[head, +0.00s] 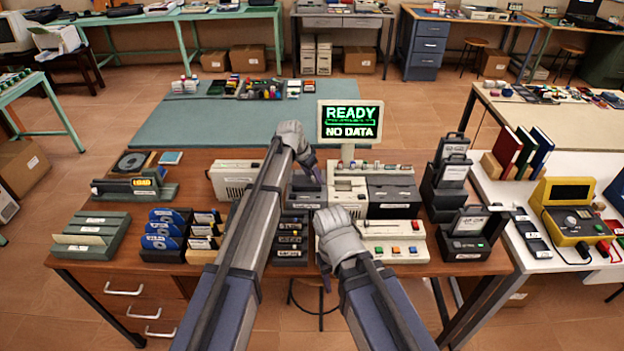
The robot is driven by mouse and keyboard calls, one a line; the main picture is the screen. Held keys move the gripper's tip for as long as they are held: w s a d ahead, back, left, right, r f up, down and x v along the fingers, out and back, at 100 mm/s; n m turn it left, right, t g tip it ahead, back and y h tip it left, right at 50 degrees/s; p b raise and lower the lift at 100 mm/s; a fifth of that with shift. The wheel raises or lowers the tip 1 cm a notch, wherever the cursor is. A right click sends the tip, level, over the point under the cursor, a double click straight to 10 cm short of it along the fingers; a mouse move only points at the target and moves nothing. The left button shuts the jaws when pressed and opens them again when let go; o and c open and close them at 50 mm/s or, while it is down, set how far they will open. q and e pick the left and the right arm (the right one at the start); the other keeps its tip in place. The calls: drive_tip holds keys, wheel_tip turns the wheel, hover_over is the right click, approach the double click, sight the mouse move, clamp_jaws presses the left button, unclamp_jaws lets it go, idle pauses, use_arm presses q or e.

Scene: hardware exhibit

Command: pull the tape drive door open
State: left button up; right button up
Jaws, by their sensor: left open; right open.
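A white and dark grey machine (393,196) with dark panels stands on the brown desk at the centre, below a small monitor (350,122) reading "READY" and "NO DATA". It looks like the tape drive, but I cannot tell for sure which panel is its door. My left gripper (314,176) is open and empty, pointing down at the machine's left side; contact cannot be told. My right gripper (325,277) is open, nearer the desk's front edge, left of a white button panel (395,240). My arms hide part of the desk between them and behind them.
Dark racks with blue-labelled discs (165,228) and a grey slotted tray (92,235) stand on the left. Dark upright cartridge holders (470,232) stand on the right. A white side table (525,270) bears a yellow meter (575,212). A teal mat (240,120) at the back is mostly clear.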

use_arm(q)
clamp_jaws()
idle(0.4)
idle(1.0)
